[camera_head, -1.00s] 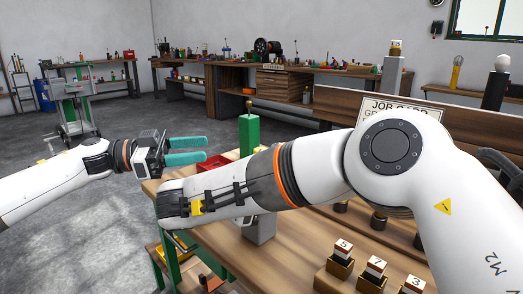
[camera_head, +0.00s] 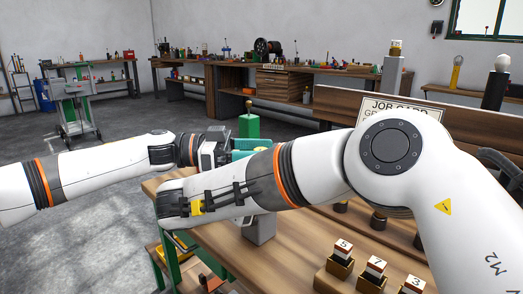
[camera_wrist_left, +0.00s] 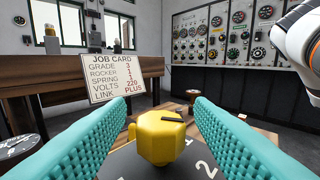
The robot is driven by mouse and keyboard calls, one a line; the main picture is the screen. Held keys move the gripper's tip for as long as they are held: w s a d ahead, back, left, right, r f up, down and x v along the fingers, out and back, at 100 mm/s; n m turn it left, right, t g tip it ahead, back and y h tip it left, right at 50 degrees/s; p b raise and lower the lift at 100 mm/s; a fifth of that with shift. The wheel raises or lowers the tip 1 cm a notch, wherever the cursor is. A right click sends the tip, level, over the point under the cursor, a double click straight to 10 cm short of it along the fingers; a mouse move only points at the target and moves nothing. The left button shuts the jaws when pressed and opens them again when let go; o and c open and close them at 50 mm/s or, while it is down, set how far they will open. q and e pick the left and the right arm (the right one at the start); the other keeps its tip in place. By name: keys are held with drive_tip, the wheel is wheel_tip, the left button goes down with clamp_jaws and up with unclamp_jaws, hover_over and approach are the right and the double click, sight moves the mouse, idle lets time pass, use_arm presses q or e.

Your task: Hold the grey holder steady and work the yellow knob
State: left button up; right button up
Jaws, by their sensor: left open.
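The yellow knob (camera_wrist_left: 160,137) is faceted with a dark mark on top. In the left wrist view it stands between the teal fingers of my open left gripper (camera_wrist_left: 165,110), with gaps visible on both sides. A dark grey plate (camera_wrist_left: 205,160) with white numerals lies below it. In the head view my left gripper (camera_head: 255,149) is behind my right forearm, in front of the green post, and the knob is hidden. A grey block (camera_head: 260,230), possibly the grey holder, shows on the bench below my right forearm. My right gripper's fingers are not visible.
A job card (camera_wrist_left: 112,78) stands behind the knob. The green post (camera_head: 249,127) has a small ball on top. Numbered blocks (camera_head: 375,268) stand at the bench's front right. My right arm crosses above the bench and blocks much of it.

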use_arm(q)
drive_tip(key=shift+d, duration=0.45)
drive_tip(key=shift+c, duration=0.3)
drive_tip(key=c, duration=0.9)
drive_tip(key=shift+n+t+y, duration=0.35)
drive_tip(key=shift+n+t, duration=0.8)
drive_tip(key=shift+t, duration=0.6)
drive_tip(key=shift+n+t+y, duration=0.35)
drive_tip(key=shift+n+t, duration=0.8)
drive_tip(key=shift+t, duration=0.6)
drive_tip(key=shift+c, duration=0.2)
drive_tip(key=o, duration=1)
